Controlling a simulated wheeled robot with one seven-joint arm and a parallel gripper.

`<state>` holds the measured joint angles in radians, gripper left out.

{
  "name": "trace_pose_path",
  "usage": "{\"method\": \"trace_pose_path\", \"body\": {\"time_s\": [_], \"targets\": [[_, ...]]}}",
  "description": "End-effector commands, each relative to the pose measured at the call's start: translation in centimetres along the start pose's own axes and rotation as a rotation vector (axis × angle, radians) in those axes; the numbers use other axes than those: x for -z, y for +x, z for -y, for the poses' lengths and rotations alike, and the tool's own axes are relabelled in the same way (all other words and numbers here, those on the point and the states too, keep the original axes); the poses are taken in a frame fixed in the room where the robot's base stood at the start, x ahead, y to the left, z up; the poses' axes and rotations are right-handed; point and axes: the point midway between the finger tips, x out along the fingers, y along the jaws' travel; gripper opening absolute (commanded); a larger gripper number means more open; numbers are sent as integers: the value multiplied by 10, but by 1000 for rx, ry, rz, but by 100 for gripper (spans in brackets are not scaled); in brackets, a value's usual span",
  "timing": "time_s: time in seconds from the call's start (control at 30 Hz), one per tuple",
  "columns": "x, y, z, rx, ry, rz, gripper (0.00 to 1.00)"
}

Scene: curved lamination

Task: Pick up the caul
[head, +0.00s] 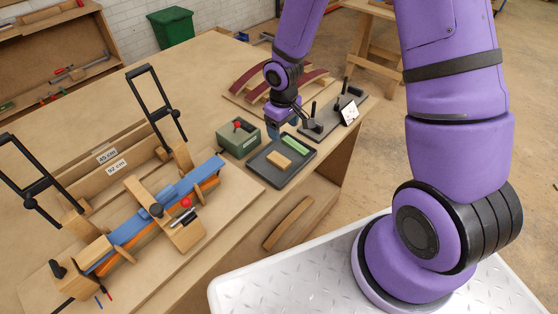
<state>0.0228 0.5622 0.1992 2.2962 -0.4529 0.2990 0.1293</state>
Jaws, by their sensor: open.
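A dark grey tray (297,163) lies near the table's right edge. In it are a short tan wooden block (278,160) and a longer green bar (296,144); I cannot tell for sure which piece is the caul. My gripper (286,127) is open, points down and is just beyond the tray's far side, close to the green bar. Its fingertips are small in view, and I see nothing held between them. I cannot tell its exact height above the table.
A green box with a red knob (238,137) stands left of the tray. A bending form with a blue strip (140,222) and tall black clamps (157,103) fills the left. Dark red curved strips (252,82) and a dark stand (330,125) lie beyond and right of my gripper.

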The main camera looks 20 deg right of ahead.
Motion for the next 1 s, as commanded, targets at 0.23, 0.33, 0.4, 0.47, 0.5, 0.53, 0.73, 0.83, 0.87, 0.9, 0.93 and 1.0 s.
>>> {"method": "trace_pose_path", "body": {"time_s": [0.23,0.33,0.4,0.47,0.5,0.53,0.73,0.83,0.87,0.9,0.93,1.0], "targets": [[1,29,9,30,-23,15,72],[1,40,9,31,-24,16,72],[0,50,10,31,-24,17,72],[0,59,10,31,-24,17,72],[0,64,10,30,-24,16,72],[1,67,10,30,-23,15,72],[0,82,10,30,-22,14,72],[0,87,10,29,-23,15,72],[0,89,10,29,-23,15,72],[0,94,10,29,-24,16,72],[0,98,11,30,-24,16,72],[0,107,11,30,-23,17,72]]}}
